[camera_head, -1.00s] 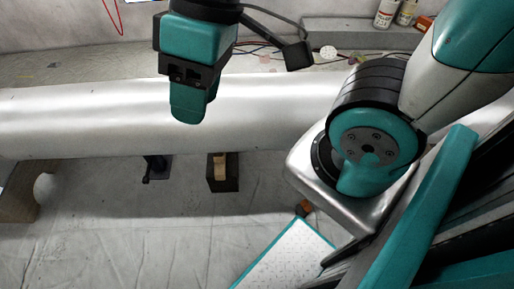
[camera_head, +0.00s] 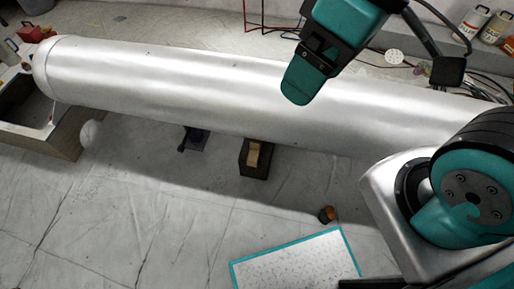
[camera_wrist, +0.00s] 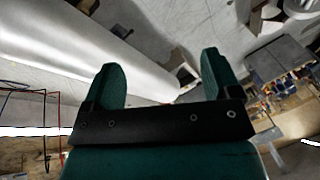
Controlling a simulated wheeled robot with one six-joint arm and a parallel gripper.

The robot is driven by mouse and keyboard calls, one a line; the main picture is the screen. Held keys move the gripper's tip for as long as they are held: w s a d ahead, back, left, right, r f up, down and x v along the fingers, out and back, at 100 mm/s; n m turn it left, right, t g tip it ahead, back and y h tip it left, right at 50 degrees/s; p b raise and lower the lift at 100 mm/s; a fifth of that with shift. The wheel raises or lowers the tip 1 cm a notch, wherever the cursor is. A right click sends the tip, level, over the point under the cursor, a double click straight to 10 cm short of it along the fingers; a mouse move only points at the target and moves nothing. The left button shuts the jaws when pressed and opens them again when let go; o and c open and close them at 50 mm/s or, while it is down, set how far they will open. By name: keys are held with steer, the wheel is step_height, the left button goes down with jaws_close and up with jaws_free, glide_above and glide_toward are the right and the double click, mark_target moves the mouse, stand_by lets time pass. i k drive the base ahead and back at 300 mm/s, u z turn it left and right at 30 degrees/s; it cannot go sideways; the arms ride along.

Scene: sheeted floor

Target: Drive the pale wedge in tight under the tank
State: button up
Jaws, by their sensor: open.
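The tank (camera_head: 190,85) is a long silver cylinder lying across the head view, sloping down to the right. The pale wedge (camera_head: 254,155) is a small tan piece on a dark block (camera_head: 259,172) at the tank's near lower edge. Whether it touches the tank is unclear. My gripper (camera_head: 297,92) hangs over the tank, above and right of the wedge in the picture, apart from it. In the wrist view my gripper (camera_wrist: 163,78) has its two teal fingers spread with nothing held between them. The tank (camera_wrist: 90,50) also shows there, left of and behind the fingers.
A dark bracket (camera_head: 195,138) stands by the tank, left of the wedge. A wooden cradle (camera_head: 58,140) is at the tank's left end. A small orange-brown object (camera_head: 327,214) and a teal-edged white panel (camera_head: 295,262) lie nearer. Bottles (camera_head: 474,22) stand at back right. The sheeted floor at front left is clear.

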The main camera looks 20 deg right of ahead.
mark_target(255, 146)
steer(key=z, duration=4.1)
steer(key=k, duration=2.7)
steer(key=u, duration=0.3)
